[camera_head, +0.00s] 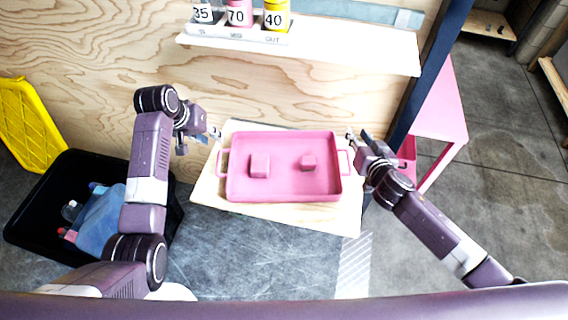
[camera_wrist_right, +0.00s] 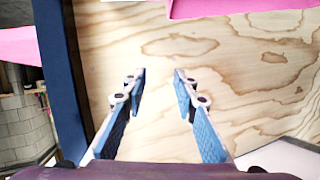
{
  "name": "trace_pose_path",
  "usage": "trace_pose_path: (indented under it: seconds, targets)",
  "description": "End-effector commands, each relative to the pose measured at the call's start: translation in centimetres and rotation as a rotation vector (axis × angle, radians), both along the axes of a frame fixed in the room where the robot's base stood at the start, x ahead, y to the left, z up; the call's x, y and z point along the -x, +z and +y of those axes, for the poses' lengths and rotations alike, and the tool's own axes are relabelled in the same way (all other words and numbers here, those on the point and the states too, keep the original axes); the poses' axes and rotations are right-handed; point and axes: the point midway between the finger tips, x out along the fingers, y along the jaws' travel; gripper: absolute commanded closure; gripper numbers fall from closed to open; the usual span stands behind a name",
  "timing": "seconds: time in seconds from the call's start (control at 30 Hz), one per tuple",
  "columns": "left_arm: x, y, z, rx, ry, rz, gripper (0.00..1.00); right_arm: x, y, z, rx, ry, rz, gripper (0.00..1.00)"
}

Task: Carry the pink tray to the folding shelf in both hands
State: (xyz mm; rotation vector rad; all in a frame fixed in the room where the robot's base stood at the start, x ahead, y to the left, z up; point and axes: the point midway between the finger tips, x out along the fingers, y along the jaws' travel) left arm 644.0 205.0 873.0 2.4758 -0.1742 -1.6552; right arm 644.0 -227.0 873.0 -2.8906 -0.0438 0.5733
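The pink tray (camera_head: 285,193) is level over a pale wooden board, which looks like the folding shelf (camera_head: 338,219), against the plywood wall. Two small pink blocks (camera_head: 259,165) (camera_head: 309,162) sit in it. It has a loop handle at each end. I cannot tell whether it touches the board. My left gripper (camera_head: 199,140) is open and empty, left of and apart from the left handle. My right gripper (camera_head: 358,134) is near the right handle, apart from it. In the right wrist view it is open (camera_wrist_right: 159,76), with nothing between its fingers; a pink edge (camera_wrist_right: 240,7) shows at the top.
A wall shelf (camera_head: 340,56) above holds numbered containers (camera_head: 238,15). A black bin (camera_head: 40,225) with bottles stands at left, near a yellow panel (camera_head: 28,125). A dark blue post (camera_head: 420,85) and a pink table (camera_head: 440,110) are at right. Open floor (camera_head: 510,180) lies further right.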

Motion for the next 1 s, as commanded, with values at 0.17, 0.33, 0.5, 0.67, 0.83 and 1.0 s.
trace_pose_path:
  seconds: [0.17,0.33,0.5,0.67,0.83,1.0]
  targets:
    - [0.0,0.6,0.0,0.000,0.000,0.001,0.74,0.6,0.6,0.0,-0.001,0.000,0.002,0.73]
    - [0.0,0.5,0.0,0.000,0.000,0.000,0.74,2.6,1.2,-0.2,-0.001,0.001,0.002,0.73]
    - [0.0,0.5,0.0,0.000,0.000,0.000,0.74,5.6,2.2,-0.3,-0.002,0.001,0.003,0.73]
    - [0.0,0.5,0.0,0.000,0.000,0.000,0.74,8.1,3.2,-0.6,0.000,0.001,0.002,0.73]
    - [0.0,0.5,0.0,0.000,0.000,0.000,0.74,10.0,3.9,-0.7,-0.001,0.000,0.001,0.73]
    - [0.0,0.5,0.0,0.000,0.000,0.000,0.74,11.0,4.2,-0.8,0.000,-0.001,0.001,0.73]
